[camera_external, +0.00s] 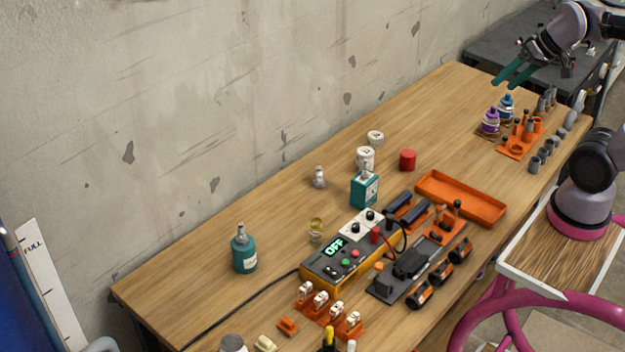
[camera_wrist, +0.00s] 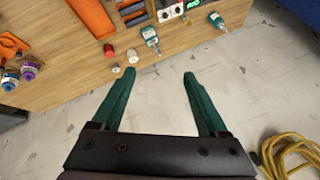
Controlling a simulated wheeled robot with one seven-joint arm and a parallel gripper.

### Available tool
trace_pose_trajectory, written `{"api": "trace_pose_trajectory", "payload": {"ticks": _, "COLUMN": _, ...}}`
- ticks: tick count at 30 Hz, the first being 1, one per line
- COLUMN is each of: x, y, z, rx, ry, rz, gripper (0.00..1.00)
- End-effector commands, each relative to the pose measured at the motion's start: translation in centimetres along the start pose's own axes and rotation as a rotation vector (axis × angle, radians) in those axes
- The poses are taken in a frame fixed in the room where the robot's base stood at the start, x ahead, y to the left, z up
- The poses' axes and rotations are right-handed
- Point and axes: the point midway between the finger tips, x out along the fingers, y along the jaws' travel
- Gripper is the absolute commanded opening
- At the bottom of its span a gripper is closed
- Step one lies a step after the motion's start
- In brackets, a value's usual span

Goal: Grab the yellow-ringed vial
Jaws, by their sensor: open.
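A small clear vial with a yellow ring at its top (camera_external: 316,228) stands upright on the wooden table, left of the yellow control box marked OFF, in the external view. In the wrist view a tiny object near the teal bottles may be this vial, but it is too small to tell. My gripper (camera_external: 508,79) is raised over the far right end of the table, far from the vial. Its two green fingers are apart with nothing between them, as the wrist view (camera_wrist: 160,73) also shows.
Teal bottles (camera_external: 244,253) (camera_external: 364,189), white jars (camera_external: 365,158) and a red cylinder (camera_external: 407,160) stand nearby. An orange tray (camera_external: 461,198) lies to the right. The wall borders the table's back edge. A black cable runs across the front left.

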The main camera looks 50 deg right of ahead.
Motion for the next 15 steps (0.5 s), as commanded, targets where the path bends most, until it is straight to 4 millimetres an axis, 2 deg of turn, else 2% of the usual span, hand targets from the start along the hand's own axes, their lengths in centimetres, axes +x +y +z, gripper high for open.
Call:
{"api": "trace_pose_trajectory", "payload": {"ticks": 8, "x": 7.1, "y": -5.8, "z": -1.4, "rx": 0.238, "ry": -0.292, "rz": -0.108, "gripper": 0.77}}
{"api": "trace_pose_trajectory", "payload": {"ticks": 15, "x": 14.9, "y": -10.9, "z": -2.7, "rx": 0.505, "ry": -0.531, "rz": -0.198, "gripper": 0.77}}
